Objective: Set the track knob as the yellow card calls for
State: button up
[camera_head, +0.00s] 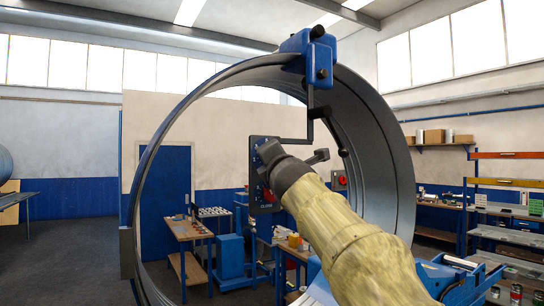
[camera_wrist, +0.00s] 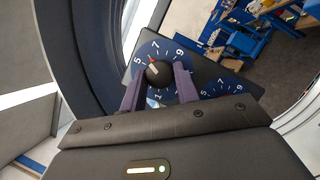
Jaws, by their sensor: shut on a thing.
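The dark knob (camera_wrist: 158,74) sits on a blue dial (camera_wrist: 176,56) with white numbers on a dark panel. My gripper (camera_wrist: 158,86) is shut on the knob, one purple finger on each side. The knob's red mark points up and left, between the 5 and the 7. Part of a second numbered dial (camera_wrist: 226,86) shows at the right, partly hidden by my gripper. In the head view, my gripper (camera_head: 268,160) is at the panel (camera_head: 256,190), and my arm and gripper hide the knob. I cannot make out a yellow card in either view.
The large metal duct ring (camera_head: 385,150) curves around the panel and my arm. A red button (camera_head: 339,181) is right of my wrist. Benches (camera_head: 190,229) and shelves stand behind.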

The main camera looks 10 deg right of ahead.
jog(key=shift+r, duration=0.15)
dwell(0.3)
jog(key=o, duration=1)
jog(key=shift+w, duration=0.1)
jog(key=shift+c, duration=0.2)
jog(key=b+v, duration=0.5)
jog(key=v, duration=1.2)
jog(key=shift+s, duration=0.25)
jog(key=shift+a, duration=0.1)
